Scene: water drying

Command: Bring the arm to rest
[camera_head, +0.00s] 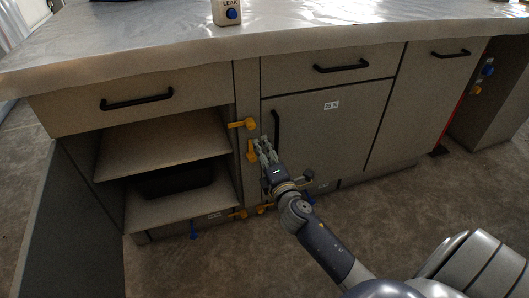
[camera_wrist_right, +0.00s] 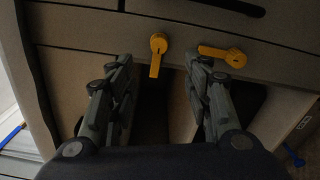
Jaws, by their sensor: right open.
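My right gripper (camera_head: 262,148) is in front of the cabinet (camera_head: 325,130), near the narrow upright between the open shelves and the door. Its two fingers also show in the right wrist view (camera_wrist_right: 163,68), spread apart with nothing held between them. Two yellow handles are close to the fingertips in the head view, an upper one (camera_head: 242,124) and a lower one (camera_head: 252,151). The wrist view shows one yellow handle pointing down (camera_wrist_right: 157,54) between the fingers and one lying sideways (camera_wrist_right: 222,55) by the right finger. Contact cannot be told. My left gripper is not in view.
A worktop (camera_head: 300,30) overhangs the cabinet and carries a container marked LEAK (camera_head: 228,13). A black bin (camera_head: 175,181) sits in the open shelves (camera_head: 160,145). Black bar handles (camera_head: 277,128) stick out. More yellow handles (camera_head: 238,214) sit low down. Floor (camera_head: 430,190) at right is mostly clear.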

